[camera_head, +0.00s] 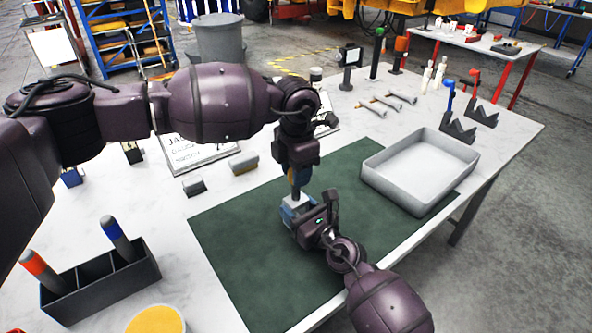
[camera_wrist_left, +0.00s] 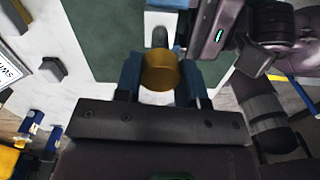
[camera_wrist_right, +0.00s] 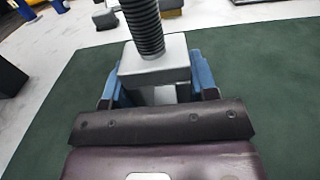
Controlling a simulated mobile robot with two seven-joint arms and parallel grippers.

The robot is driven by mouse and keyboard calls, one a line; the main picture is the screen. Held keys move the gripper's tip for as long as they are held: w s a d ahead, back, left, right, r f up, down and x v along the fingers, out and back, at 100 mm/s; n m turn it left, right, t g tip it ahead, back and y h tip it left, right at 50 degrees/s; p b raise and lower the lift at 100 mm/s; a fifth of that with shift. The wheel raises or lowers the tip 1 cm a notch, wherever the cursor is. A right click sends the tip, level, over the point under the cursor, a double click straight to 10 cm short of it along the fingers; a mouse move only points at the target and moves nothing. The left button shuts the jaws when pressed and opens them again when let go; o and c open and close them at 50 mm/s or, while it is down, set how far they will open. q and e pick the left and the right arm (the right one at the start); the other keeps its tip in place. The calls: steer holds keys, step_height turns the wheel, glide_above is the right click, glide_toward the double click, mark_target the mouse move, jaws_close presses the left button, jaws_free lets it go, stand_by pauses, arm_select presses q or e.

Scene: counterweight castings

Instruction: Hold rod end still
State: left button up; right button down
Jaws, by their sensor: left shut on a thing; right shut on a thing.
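My left gripper (camera_head: 298,178) comes down from above and is shut on a brass-coloured round piece (camera_wrist_left: 160,72), between blue fingers. A dark rod (camera_wrist_left: 160,38) shows just past this piece in the left wrist view. My right gripper (camera_head: 297,212) is lower, over the green mat, and is shut on a grey block (camera_wrist_right: 155,62). A dark threaded rod (camera_wrist_right: 142,25) stands up from the block in the right wrist view. The block also shows in the head view (camera_head: 296,201). Whether the brass piece touches the rod is not clear.
A black divided holder (camera_head: 75,302) with orange and blue tools is at the left front, beside a yellow disc (camera_head: 157,320). Small blocks, T-handles and V-blocks (camera_head: 458,130) stand farther back. The front mat is clear.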

arm_select(q)
steer(key=m, duration=1.2)
steer(key=shift+m, duration=0.3)
steer(key=m, duration=0.4)
steer(key=o, duration=1)
steer(key=shift+r, duration=2.25)
